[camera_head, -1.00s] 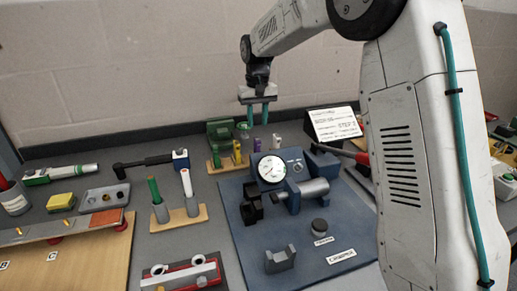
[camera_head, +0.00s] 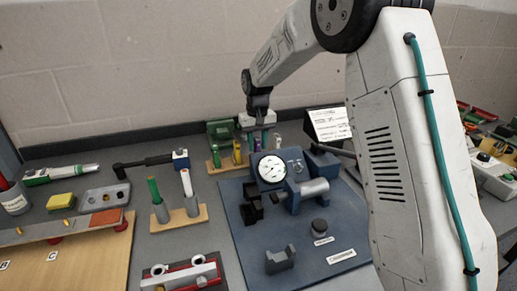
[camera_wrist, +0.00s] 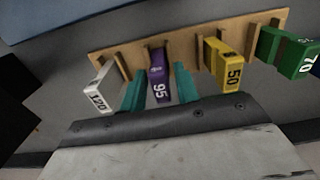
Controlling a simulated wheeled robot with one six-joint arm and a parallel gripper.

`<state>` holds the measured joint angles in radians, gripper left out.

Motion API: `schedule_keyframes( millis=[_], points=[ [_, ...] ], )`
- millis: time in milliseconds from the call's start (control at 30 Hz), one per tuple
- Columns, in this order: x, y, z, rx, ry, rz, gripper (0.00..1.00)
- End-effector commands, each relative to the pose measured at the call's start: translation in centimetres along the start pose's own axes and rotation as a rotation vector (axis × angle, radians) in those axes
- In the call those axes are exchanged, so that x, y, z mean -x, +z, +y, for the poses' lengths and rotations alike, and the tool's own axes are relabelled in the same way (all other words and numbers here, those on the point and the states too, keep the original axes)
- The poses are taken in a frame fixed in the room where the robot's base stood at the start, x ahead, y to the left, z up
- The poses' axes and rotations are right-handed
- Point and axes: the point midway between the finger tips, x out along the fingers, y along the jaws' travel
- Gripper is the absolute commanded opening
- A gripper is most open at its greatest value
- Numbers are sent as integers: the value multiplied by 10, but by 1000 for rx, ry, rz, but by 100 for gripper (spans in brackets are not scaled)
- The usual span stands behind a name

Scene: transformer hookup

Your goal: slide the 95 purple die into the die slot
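The purple die marked 95 (camera_wrist: 159,82) stands in the wooden die rack (camera_wrist: 190,45), between the white 120 die (camera_wrist: 101,92) and the yellow 50 die (camera_wrist: 229,66). My gripper (camera_wrist: 158,92) has its teal fingers apart, one on each side of the purple die, with narrow gaps visible. In the head view my gripper (camera_head: 258,140) is low at the rack's right part. The purple die is small there, between the fingers. The blue press fixture (camera_head: 292,180) with a round dial stands in front of the rack; I cannot make out the die slot clearly.
A green 70 die (camera_wrist: 290,55) is at the rack's other end. A green box (camera_head: 220,130) stands behind the rack. A white sign (camera_head: 329,125) is to the right. A wooden holder (camera_head: 182,218) with green and white handles is front left.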

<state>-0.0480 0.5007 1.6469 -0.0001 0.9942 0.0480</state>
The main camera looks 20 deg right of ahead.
Motion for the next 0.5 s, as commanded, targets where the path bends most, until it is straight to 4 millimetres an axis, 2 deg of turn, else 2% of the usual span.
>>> schedule_keyframes(
  millis=[133, 167, 267, 500],
  points=[
    [0, 0, 0, 0, 0, 0, 31],
    [0, 0, 0, 0, 0, 0, 28],
    [0, 0, 0, 0, 0, 0, 0],
    [3, 0, 0, 0, 0, 2, 0]
  ],
)
